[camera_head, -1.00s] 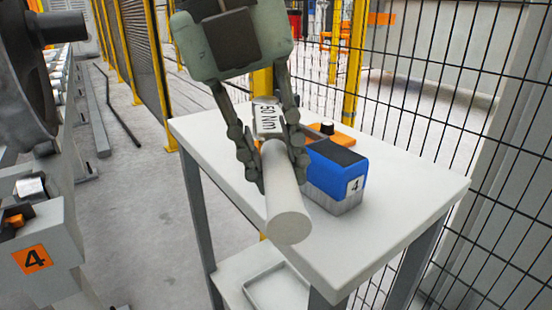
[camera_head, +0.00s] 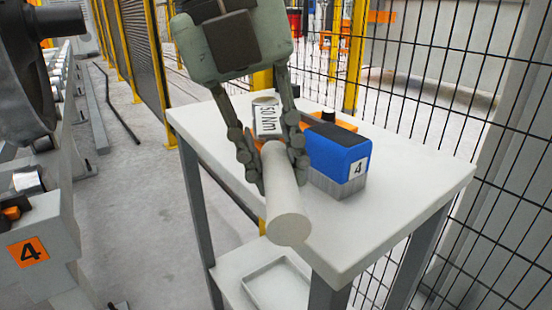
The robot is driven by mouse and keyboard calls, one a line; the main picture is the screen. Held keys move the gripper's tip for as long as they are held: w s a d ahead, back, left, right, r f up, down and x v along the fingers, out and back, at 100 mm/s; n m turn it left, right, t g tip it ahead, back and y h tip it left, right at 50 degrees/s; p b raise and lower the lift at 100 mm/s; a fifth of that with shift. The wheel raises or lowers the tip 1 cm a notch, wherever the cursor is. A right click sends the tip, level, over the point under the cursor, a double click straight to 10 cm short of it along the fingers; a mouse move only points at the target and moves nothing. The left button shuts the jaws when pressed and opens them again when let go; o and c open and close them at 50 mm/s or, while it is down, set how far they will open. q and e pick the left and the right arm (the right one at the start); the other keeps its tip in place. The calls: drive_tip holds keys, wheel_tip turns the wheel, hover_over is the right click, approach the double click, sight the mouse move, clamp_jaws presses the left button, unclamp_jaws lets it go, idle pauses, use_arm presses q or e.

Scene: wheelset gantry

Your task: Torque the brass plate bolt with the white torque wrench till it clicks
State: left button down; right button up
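The white torque wrench (camera_head: 286,205) shows as a thick white cylinder with a label reading 50 Nm near its far end. My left gripper (camera_head: 274,162) reaches down from the top of the picture. Its two fingers are shut on the wrench, one on each side. The wrench is tilted, with its round end towards me, over the white table (camera_head: 400,205). The gap between wrench and table top is hard to judge. The brass plate bolt is not seen. My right gripper is not in view.
A blue and grey block marked 4 (camera_head: 338,160) stands on the table just right of the wrench, with an orange item partly hidden behind. Black mesh fence (camera_head: 430,90) closes the right and back. Floor between is clear.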

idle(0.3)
use_arm(q)
drive_tip(key=shift+a+m, duration=0.9)
drive_tip(key=shift+a, duration=0.4)
drive_tip(key=shift+d, duration=0.2)
drive_tip(key=shift+r, duration=0.1)
drive_tip(key=shift+r+p, duration=1.35)
drive_tip(key=shift+r, duration=1.1)
